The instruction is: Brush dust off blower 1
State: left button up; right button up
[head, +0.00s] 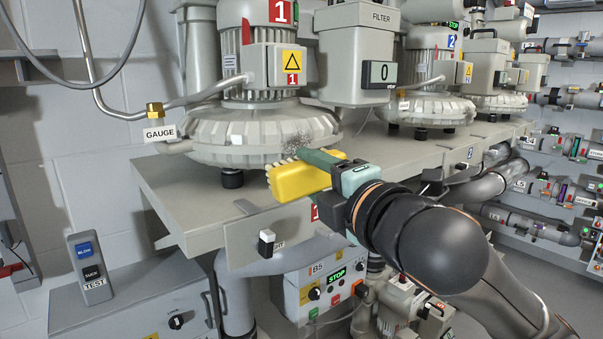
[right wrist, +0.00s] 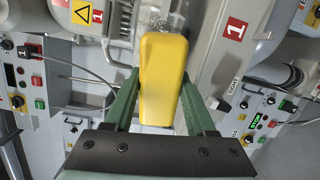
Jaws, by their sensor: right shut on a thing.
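Blower 1 (head: 240,135) is a grey ribbed round casing with a motor on top bearing a red "1" label. Grey speckled dust (head: 300,143) lies on the casing's front right side; it also shows in the right wrist view (right wrist: 153,20). My right gripper (head: 328,168) is shut on a yellow brush (head: 298,181), which fills the middle of the right wrist view (right wrist: 160,75) between the green fingers. The brush is at the casing's lower front, just below the dust. I cannot tell whether its bristles touch. My left gripper is not in view.
Blower 1 stands on a grey bench (head: 180,195) with a front plate. A filter box (head: 357,60) stands right of it, and blower 2 (head: 425,108) is further back. A gauge fitting (head: 155,112) juts out left. A control box (head: 322,285) sits below.

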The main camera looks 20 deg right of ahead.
jog(key=shift+w+r, duration=0.25)
jog(key=shift+w, duration=0.1)
jog(key=shift+w+a+b, duration=0.1)
jog(key=shift+w+b, duration=0.25)
jog(key=shift+w, duration=0.35)
jog(key=shift+w+a+b, duration=0.15)
jog(key=shift+w, duration=0.7)
jog(key=shift+w+a+b, duration=0.1)
jog(key=shift+w+b, duration=0.05)
jog(key=shift+w, duration=0.7)
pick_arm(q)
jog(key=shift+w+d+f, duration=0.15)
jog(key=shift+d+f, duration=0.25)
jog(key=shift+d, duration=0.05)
pick_arm(e)
jog(key=shift+w, duration=0.15)
pick_arm(q)
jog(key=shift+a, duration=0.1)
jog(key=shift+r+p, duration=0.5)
jog(key=shift+p, duration=0.05)
pick_arm(e)
jog(key=shift+w+a, duration=0.25)
jog(key=shift+w, duration=0.95)
jog(key=shift+d, duration=0.1)
